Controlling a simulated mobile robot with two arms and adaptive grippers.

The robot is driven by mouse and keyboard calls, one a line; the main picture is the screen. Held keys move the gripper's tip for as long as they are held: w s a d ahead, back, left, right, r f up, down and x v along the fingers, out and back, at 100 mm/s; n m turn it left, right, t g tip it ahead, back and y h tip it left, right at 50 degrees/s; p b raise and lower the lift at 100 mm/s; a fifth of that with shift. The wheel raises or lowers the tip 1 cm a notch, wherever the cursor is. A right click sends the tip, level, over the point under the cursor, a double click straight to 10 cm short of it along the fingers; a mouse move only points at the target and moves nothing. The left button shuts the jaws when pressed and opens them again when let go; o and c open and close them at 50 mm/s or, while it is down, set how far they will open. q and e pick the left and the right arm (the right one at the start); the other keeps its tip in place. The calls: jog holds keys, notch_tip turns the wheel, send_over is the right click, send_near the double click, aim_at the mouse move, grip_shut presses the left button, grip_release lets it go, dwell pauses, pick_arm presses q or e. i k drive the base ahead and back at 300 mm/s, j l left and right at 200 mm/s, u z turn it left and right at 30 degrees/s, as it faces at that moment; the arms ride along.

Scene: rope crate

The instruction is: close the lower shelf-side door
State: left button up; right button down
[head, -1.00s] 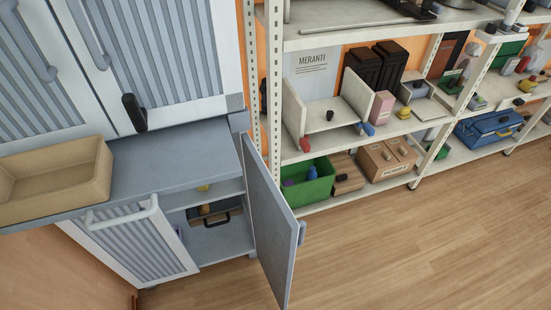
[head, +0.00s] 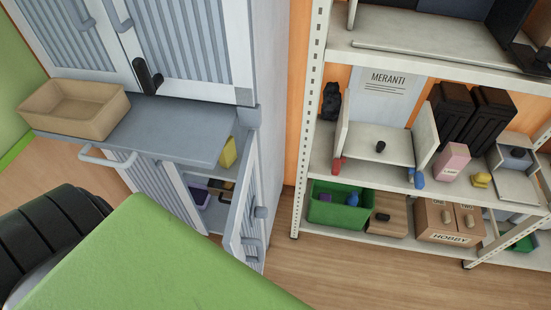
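The lower shelf-side door (head: 247,215) is the grey door on the right side of the low cabinet, on the side of the shelf rack. It stands open, swung out from the cabinet, and is seen at a steep angle. Its handle (head: 261,212) is on the face turned toward the rack. Left of it, part of the cabinet inside shows, with a yellow thing (head: 229,152) and a purple thing (head: 201,195). The other lower door (head: 150,190), with a light bar handle (head: 107,157), is left of the opening. Neither gripper can be made out.
A tan bin (head: 75,125) stands on the grey counter (head: 180,130). The rack (head: 300,190) on the right holds a green crate (head: 335,217) and a HOBBY box (head: 447,222). Something green and black close to the camera hides the lower left. Wood floor (head: 300,255) is clear before the rack.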

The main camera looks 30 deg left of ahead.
aim_at(247, 243)
jog(key=l+u, duration=0.15)
jog(key=u, duration=0.25)
jog(key=l+u, duration=0.15)
jog(key=u, duration=0.3)
jog(key=i+l+u, duration=0.1)
jog(key=u, duration=0.3)
jog(key=l+u, duration=0.15)
jog(key=u, duration=0.25)
